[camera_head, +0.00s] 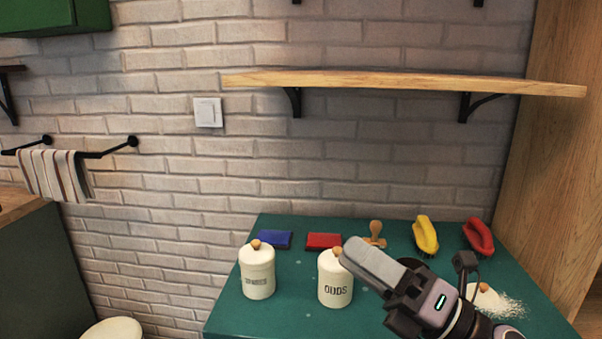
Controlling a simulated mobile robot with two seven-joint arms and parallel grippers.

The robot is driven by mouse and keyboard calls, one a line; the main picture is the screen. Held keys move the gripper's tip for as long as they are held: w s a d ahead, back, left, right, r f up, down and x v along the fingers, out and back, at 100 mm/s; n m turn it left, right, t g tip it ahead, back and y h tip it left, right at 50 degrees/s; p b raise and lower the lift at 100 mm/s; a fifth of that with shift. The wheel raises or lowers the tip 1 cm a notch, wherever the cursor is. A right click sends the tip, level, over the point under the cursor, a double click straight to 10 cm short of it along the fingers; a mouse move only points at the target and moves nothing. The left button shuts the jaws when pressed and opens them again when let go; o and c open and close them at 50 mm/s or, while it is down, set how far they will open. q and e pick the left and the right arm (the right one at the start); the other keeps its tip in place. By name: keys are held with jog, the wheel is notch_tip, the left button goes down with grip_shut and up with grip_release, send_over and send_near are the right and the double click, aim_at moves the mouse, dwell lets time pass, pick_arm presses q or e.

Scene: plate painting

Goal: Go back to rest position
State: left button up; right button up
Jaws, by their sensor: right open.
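My right gripper (362,255) comes in from the lower right, over the green table (290,318). Its grey fingers point up and left, and it is open with nothing seen between them. The fingertips show beside the lid of the white canister marked ODDS (335,285) and cover part of the table behind. My left gripper is out of view.
Another white canister (257,276) stands left. Behind are a blue pad (275,240), a red pad (323,241), a wooden stamp (375,236), a yellow brush (425,237) and a red brush (479,237). White powder (506,306) lies right. A wooden shelf (400,82) hangs above.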

jog(key=d+f+m+t+h, duration=0.3)
jog(key=d+f+m+h, duration=0.45)
jog(key=m, duration=0.55)
jog(key=d+f+m+t+h, duration=0.2)
jog(key=d+f+m+h, duration=0.3)
jog(key=f+m+h, duration=0.5)
jog(key=s+d+f+m+g+h, duration=0.1)
jog(key=s+f+m+g, duration=0.55)
jog(key=s, duration=0.45)
jog(key=s+d+f+m+g+h, duration=0.1)
jog(key=s+d+f+m+g, duration=0.1)
jog(key=s+f+m+g, duration=0.55)
jog(key=w+a+f+n+t+y+p, duration=0.2)
jog(key=w+a+f+t, duration=0.1)
jog(key=f+t, duration=0.4)
jog(key=shift+n+t+p, duration=0.3)
jog(key=shift+t+p, duration=0.05)
jog(key=shift+t, duration=0.05)
